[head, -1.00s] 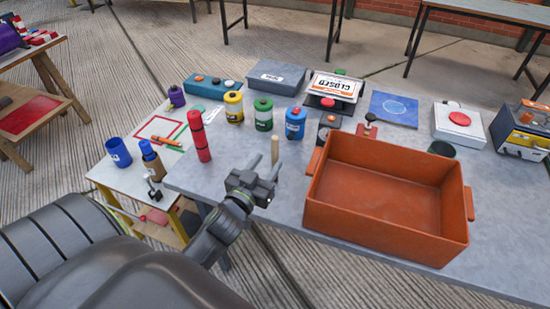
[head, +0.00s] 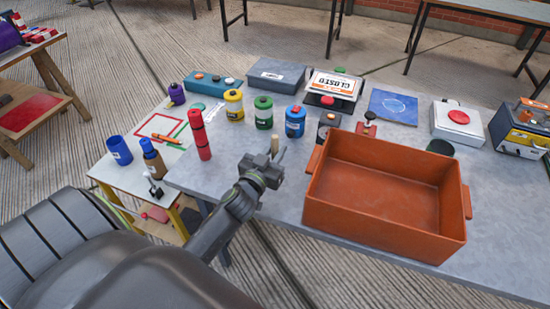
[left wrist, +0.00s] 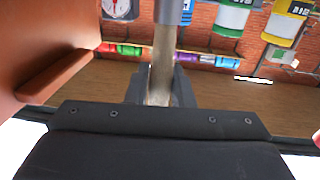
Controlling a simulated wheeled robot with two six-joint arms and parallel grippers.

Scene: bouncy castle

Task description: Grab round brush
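The round brush (head: 275,144) stands upright on the grey table, left of the orange bin; its pale wooden handle shows above my gripper. In the left wrist view the wooden handle (left wrist: 163,60) runs between the two fingers, with a grey section at the top of the picture. My left gripper (head: 278,156) is at the brush, its fingers close against both sides of the handle, and appears shut on it. The brush's lower part is hidden by the gripper in the head view. My right gripper is not in view.
The orange bin (head: 386,248) stands close to the right of the gripper. A red bottle (head: 199,136) stands to the left. Yellow (head: 234,107), green (head: 263,114) and blue (head: 295,122) cans stand behind. Bare tabletop lies between the red bottle and the gripper.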

